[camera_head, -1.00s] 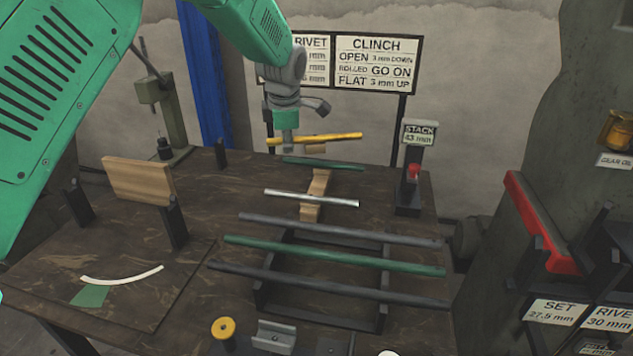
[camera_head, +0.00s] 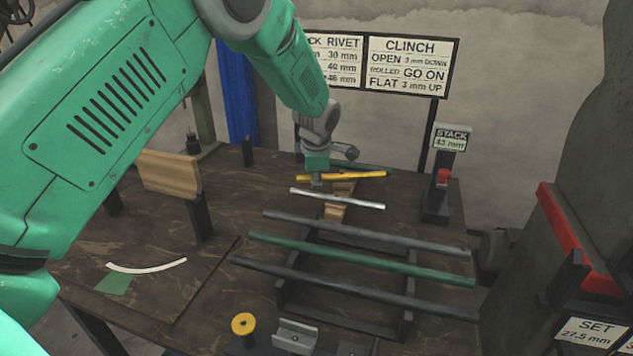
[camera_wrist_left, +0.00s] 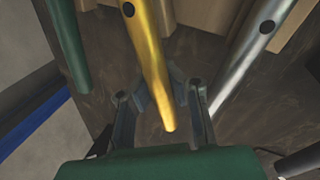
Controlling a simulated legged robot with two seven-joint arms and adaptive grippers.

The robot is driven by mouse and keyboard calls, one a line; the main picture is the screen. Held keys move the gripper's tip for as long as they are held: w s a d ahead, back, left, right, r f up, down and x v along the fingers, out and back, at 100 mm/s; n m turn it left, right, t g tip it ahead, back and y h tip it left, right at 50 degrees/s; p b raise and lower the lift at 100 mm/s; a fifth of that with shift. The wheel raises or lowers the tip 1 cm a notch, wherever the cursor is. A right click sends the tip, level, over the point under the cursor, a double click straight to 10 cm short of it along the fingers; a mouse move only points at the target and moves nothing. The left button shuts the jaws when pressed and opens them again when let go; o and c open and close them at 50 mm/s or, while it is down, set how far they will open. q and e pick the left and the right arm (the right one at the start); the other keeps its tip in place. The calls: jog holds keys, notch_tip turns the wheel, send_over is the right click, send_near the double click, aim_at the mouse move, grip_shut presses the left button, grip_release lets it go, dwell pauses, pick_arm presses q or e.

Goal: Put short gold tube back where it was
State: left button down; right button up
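The short gold tube (camera_head: 350,176) is at the wooden rest (camera_head: 337,210) at the back of the bench, between a short green tube (camera_head: 372,166) and a short silver tube (camera_head: 340,198). It is not parallel to them. My left gripper (camera_head: 316,180) is at its left end. The silver tube (camera_wrist_left: 245,65) and green tube (camera_wrist_left: 68,45) lie on either side. Whether the gold tube touches the rest cannot be told. My right gripper is out of view.
Three long tubes, one of them green (camera_head: 360,259), lie across a dark rack in front. A stack gauge post (camera_head: 440,180) stands at the right. A wooden board (camera_head: 168,174) stands upright at the left. A red-edged machine (camera_head: 575,230) is at the far right.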

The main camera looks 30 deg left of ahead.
pick_arm(q)
jog(key=shift+d, duration=0.15)
jog(key=c, duration=1.7)
grip_release()
jog(key=shift+d, duration=0.35)
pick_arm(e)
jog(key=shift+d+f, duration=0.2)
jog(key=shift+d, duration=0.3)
pick_arm(q)
jog(key=shift+a+r, duration=0.2)
jog(key=shift+s+r, duration=0.1)
jog(key=shift+r, duration=0.2)
jog(key=p+v, duration=0.1)
jog(key=v, duration=1)
jog(key=shift+s+d+p, duration=0.1)
jog(key=shift+p, duration=0.2)
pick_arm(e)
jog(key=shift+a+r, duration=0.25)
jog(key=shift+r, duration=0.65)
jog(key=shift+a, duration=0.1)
